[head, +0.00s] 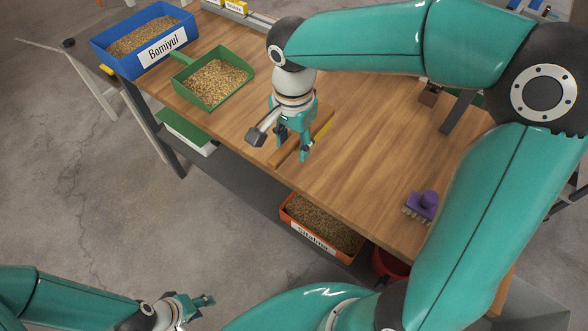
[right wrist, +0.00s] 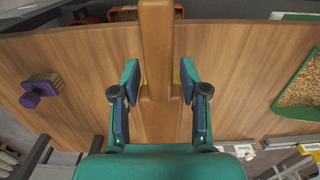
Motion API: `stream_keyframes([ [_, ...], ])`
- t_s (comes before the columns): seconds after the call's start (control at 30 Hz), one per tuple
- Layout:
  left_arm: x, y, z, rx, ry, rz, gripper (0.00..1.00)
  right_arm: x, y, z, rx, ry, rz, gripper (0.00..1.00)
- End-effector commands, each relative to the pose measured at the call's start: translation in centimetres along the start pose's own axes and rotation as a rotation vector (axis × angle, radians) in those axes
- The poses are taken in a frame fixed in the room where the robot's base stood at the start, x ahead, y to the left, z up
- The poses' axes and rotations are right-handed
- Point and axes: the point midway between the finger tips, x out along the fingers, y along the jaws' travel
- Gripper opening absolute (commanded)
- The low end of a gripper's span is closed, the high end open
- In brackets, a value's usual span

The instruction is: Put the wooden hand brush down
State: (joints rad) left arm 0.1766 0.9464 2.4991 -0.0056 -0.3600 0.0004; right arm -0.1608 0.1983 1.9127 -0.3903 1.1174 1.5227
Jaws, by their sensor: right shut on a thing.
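The wooden hand brush (head: 322,122) is at the worktable's near edge in the head view, with a strip of yellow bristles along one side. My right gripper (head: 293,146) is over it and shut on it. In the right wrist view the brush (right wrist: 157,40) runs between the two fingers of my right gripper (right wrist: 160,85). I cannot tell whether the brush touches the tabletop. My left gripper (head: 203,301) is low at the bottom left of the head view, away from the table; its finger opening is too small to read.
The wooden worktable (head: 355,150) has clear room around the brush. A green scoop of grain (head: 213,82) and a blue Bomiyul bin (head: 145,40) stand at the left. A purple-handled brush (head: 424,203) lies at the right. An orange bin (head: 322,228) is below the table edge.

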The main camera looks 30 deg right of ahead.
Motion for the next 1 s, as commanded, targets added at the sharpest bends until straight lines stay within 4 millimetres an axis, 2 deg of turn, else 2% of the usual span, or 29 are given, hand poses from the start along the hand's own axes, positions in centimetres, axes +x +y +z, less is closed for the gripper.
stream_keyframes([
  [0.03, 0.0, 0.0, 0.0, 0.0, 0.0, 0.0, 0.4, 1.4, 0.1, 0.0, 0.001, -0.001, 0.006, 0.02],
  [0.1, 0.0, 0.0, 0.0, 0.0, 0.0, 0.0, 0.4, 3.1, 0.1, 0.0, 0.0, -0.001, 0.006, 0.02],
  [0.23, -0.1, 0.0, 0.0, 0.0, 0.0, 0.0, 0.4, 5.2, 0.1, 0.0, 0.001, -0.001, 0.003, 0.02],
  [0.47, -0.1, 0.0, 0.0, 0.0, 0.0, 0.0, 0.4, 6.9, 0.1, -0.1, 0.003, 0.0, 0.002, 0.02],
  [0.7, -0.1, 0.1, 0.0, 0.0, 0.0, 0.0, 0.4, 10.1, 0.2, -0.1, 0.003, 0.0, 0.003, 0.02],
  [1.0, -0.1, 0.1, 0.0, 0.0, 0.0, 0.0, 0.4, 10.5, 0.1, -0.1, 0.003, 0.0, -0.001, 0.02],
])
